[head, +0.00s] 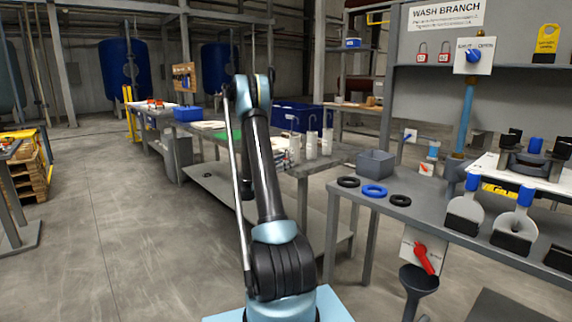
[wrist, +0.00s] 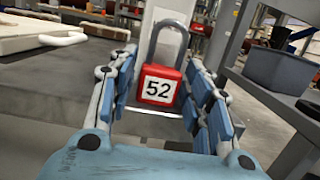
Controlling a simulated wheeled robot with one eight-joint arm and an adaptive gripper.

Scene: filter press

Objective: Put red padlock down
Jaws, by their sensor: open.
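In the wrist view a red padlock (wrist: 161,88) with a grey shackle and a white label reading 52 stands upright between the fingers of my gripper (wrist: 160,72). The blue-padded fingers are open, one on each side of it. I cannot tell whether either pad touches it. A pale edge shows just under the padlock, and what bears its weight is not clear. In the head view I cannot make out my gripper or this padlock; my own arm covers part of the scene.
In the head view two small red padlocks hang on the WASH BRANCH panel (head: 447,17). A grey bin (head: 376,163), black and blue rings and white-and-black parts are on the right bench. A long table (head: 325,160) with white cylinders stands behind my arm.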

